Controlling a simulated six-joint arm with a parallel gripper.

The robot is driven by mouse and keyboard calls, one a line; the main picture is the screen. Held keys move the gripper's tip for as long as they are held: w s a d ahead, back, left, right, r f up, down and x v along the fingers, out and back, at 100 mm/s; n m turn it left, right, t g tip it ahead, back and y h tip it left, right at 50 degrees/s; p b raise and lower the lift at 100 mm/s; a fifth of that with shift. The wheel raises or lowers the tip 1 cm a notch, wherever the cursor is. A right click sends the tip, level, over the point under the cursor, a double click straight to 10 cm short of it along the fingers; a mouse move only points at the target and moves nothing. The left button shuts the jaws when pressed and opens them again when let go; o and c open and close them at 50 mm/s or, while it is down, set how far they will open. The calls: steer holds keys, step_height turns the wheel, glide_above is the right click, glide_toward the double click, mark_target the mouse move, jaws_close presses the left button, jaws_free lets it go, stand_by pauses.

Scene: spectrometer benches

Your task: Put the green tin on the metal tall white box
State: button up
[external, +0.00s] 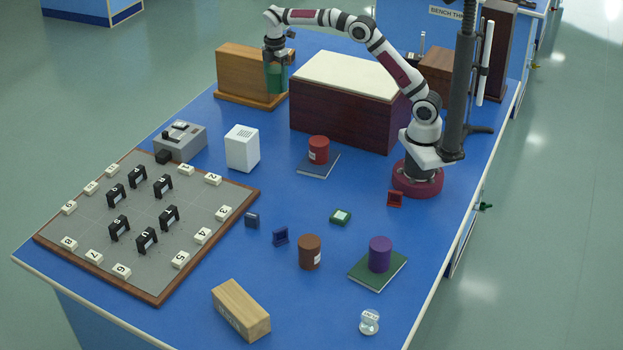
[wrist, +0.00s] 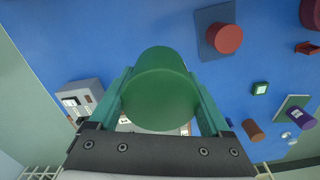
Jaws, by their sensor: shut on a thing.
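The green tin (external: 277,80) is held in the air by my gripper (external: 275,72), in front of the brown wooden case at the back left in the external view. In the wrist view the tin (wrist: 160,88) fills the middle, with my gripper's teal fingers (wrist: 160,100) closed on its left and right sides. The tall white box (external: 242,150) stands upright on the blue bench, nearer the camera and lower than the tin, with nothing on its top. In the wrist view I cannot make out the white box behind the tin and gripper.
The wooden case (external: 245,75) and a dark chest with a pale top (external: 350,75) stand close to the tin. A grey device (external: 181,140) is left of the white box. A red tin (external: 318,150) stands on a blue book (external: 318,170) to its right. A numbered board (external: 90,220) lies front left.

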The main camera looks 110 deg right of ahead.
glide_above(256, 133)
step_height(256, 133, down, 6)
steer(key=shift+s+f, duration=0.15)
step_height(256, 133, down, 4)
steer(key=shift+a+f, duration=0.1)
steer(key=shift+f, duration=0.15)
steer(key=o, duration=1.3)
